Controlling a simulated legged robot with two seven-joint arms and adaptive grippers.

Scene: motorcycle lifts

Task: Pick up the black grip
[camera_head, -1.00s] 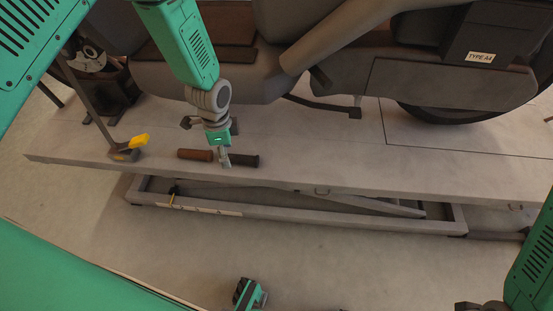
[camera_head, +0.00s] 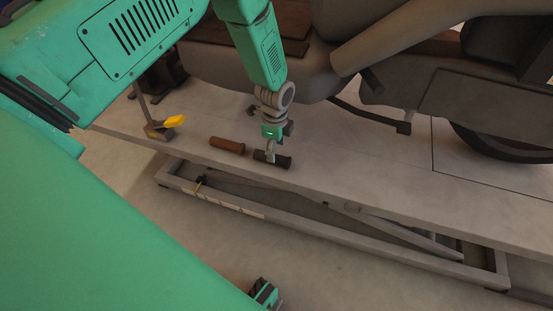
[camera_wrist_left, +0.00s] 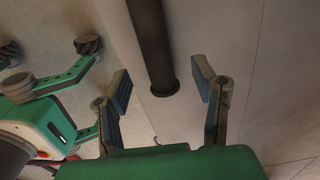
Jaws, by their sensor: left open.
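The black grip (camera_head: 280,161) lies on the grey lift platform, right of a brown grip (camera_head: 227,145). My left gripper (camera_head: 269,155) is at the black grip, pointing down and covering part of it in the head view. In the left wrist view the black grip (camera_wrist_left: 153,45) is a dark cylinder with a flanged end. That end lies between the two spread fingers of my left gripper (camera_wrist_left: 163,88), with gaps showing on both sides. The gripper is open. I cannot tell the exact height of the fingertips over the grip.
A hammer with a yellow part (camera_head: 174,121) stands at the platform's left end. The motorcycle (camera_head: 250,75) is close behind the grips. The lift platform (camera_head: 350,185) is clear to the right. Green and grey parts at the wrist view's left are unclear.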

